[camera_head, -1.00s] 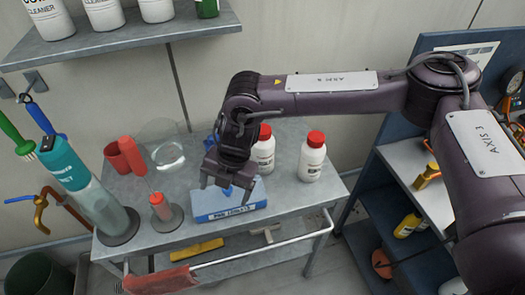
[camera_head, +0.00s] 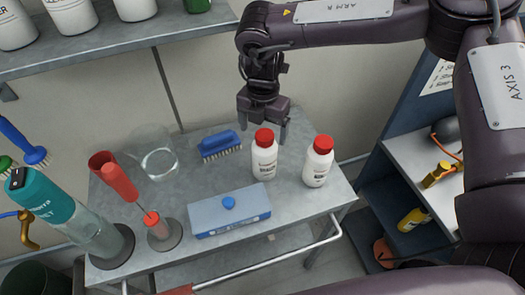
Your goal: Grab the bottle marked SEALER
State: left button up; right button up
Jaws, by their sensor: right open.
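Two white bottles with red caps stand upright on the grey cart top, a left one (camera_head: 264,160) and a right one (camera_head: 317,167). Both have small printed labels that I cannot read, so I cannot tell which is marked SEALER. My right gripper (camera_head: 263,124) points down at the left bottle, jaws open and empty. Its fingers show on either side of that bottle's red cap, with the cap in front of the gripper body; I cannot tell whether they touch. My left gripper is out of view.
A shelf (camera_head: 130,39) with containers hangs above. A blue shelving unit (camera_head: 400,165) stands right.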

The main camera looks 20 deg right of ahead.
aim_at(265, 136)
jog(key=f+p, duration=0.1)
jog(key=s+f+p, duration=0.1)
jog(key=f, duration=0.1)
jog(key=shift+d, duration=0.15)
jog(key=shift+w+f+p, duration=0.25)
jog(key=shift+f+p, duration=0.05)
jog(key=shift+f, duration=1.1)
jog(key=shift+c, duration=0.9)
jog(key=c, duration=1.2)
jog(key=shift+c, duration=0.9)
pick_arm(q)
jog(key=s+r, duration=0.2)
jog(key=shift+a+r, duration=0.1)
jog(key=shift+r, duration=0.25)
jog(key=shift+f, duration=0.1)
pick_arm(e)
jog(key=shift+r, duration=0.15)
